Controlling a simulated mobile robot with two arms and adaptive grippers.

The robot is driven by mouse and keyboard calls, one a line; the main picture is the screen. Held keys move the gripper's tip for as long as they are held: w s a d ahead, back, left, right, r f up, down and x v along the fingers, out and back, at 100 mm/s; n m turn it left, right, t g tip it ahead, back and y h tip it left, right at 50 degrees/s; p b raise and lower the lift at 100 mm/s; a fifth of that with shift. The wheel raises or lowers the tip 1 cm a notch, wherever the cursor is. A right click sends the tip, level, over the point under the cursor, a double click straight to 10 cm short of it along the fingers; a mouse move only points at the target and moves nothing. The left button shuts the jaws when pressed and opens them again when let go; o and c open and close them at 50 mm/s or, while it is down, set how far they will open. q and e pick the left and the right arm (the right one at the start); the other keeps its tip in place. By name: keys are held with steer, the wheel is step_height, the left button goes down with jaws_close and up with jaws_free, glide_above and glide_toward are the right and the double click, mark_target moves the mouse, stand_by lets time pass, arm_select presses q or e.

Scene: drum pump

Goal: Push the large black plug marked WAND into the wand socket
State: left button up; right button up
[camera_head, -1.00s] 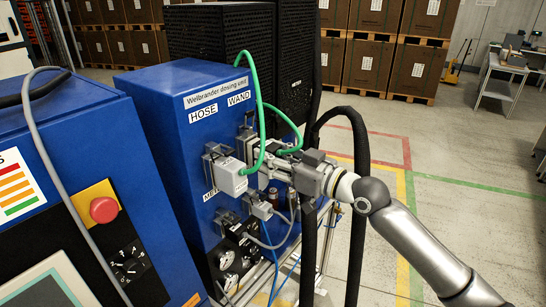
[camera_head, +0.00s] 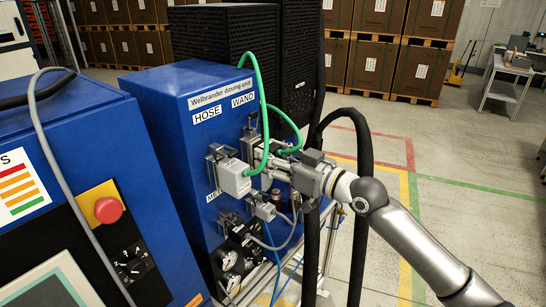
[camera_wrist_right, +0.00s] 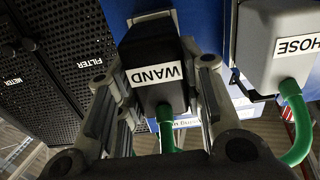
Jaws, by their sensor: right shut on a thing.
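The black plug (camera_wrist_right: 150,45) with the white WAND label shows in the right wrist view, its label upside down, a green hose leaving its near end. My right gripper (camera_wrist_right: 155,95) is shut on it, one finger on each side. In the head view my right gripper (camera_head: 275,165) is at the front of the blue dosing unit (camera_head: 170,115), below the WAND sign (camera_head: 242,99). There the plug is mostly hidden by the gripper, the green hoses and the grey plug. The wand socket is hidden behind the plug, so I cannot tell how deep the plug sits. My left gripper is out of view.
The grey HOSE plug (camera_head: 234,180) sits close left of my right gripper; it also shows in the wrist view (camera_wrist_right: 275,50). Green hoses (camera_head: 265,110) loop close above. Thick black hoses (camera_head: 360,210) hang beside my arm. Small connectors and gauges (camera_head: 228,260) are below.

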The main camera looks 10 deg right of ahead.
steer(key=shift+w+a+r, duration=0.15)
steer(key=shift+w, duration=0.1)
stand_by(0.8)
steer(key=o, duration=1.3)
steer(key=shift+w+a, duration=0.1)
steer(key=shift+a, duration=0.05)
steer(key=shift+s+d+f, duration=0.25)
steer(key=shift+s+d, duration=0.1)
steer(key=shift+d, duration=0.05)
steer(key=b+v, duration=0.2)
steer(key=v, duration=0.6)
